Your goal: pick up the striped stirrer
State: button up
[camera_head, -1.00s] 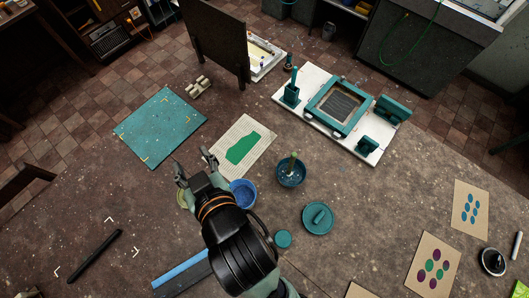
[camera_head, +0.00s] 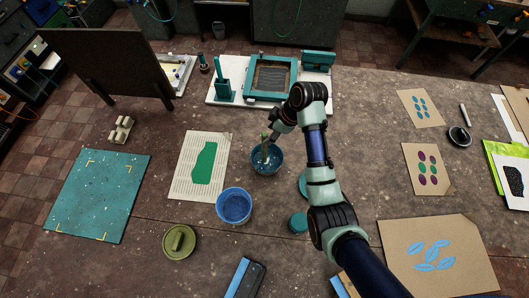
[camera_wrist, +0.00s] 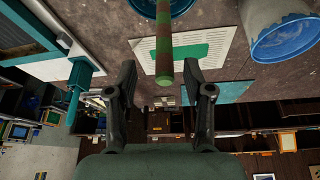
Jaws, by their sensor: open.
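The striped stirrer (camera_wrist: 164,45), banded green and brown, shows in the wrist view with its end between my open fingers and a gap on either side. In the head view the stirrer (camera_head: 265,150) stands in a teal pot (camera_head: 279,166), partly hidden by my gripper (camera_head: 268,137). My gripper also shows in the wrist view (camera_wrist: 161,73), open and empty around the stirrer's end. The pot's blue rim is at the top of the wrist view.
A blue bucket (camera_head: 234,206) stands left of the pot, with an olive lid (camera_head: 179,242) nearby. A sheet with a green shape (camera_head: 185,185) lies to the left. A white board with a teal screen frame (camera_head: 270,95) is behind. A small teal jar (camera_head: 298,222) stands in front.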

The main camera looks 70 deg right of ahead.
aim_at(265, 151)
jog(key=s+x, duration=0.1)
jog(key=x, duration=0.7)
jog(key=shift+a, duration=0.3)
grip_shut()
